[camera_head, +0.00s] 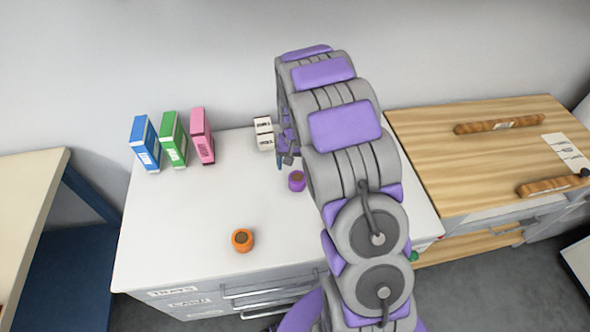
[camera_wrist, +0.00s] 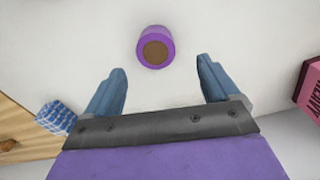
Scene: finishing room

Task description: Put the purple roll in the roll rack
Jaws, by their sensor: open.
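The purple roll (camera_head: 297,181) stands on the white table, with its brown top showing. In the wrist view the purple roll (camera_wrist: 155,47) lies ahead of my fingertips, roughly midway between them and apart from both. My gripper (camera_wrist: 160,84) is open and empty, with two blue fingers spread. In the head view my gripper (camera_head: 280,162) is beside and just behind the roll, partly hidden by my arm. I cannot make out a roll rack for certain in either view.
An orange roll (camera_head: 243,240) stands near the table's front. Blue (camera_head: 146,143), green (camera_head: 173,139) and pink (camera_head: 202,136) boxes stand at the back left. Small white boxes (camera_head: 264,134) are behind my gripper. A wooden-topped bench (camera_head: 460,155) adjoins on the right. The white table's left middle is clear.

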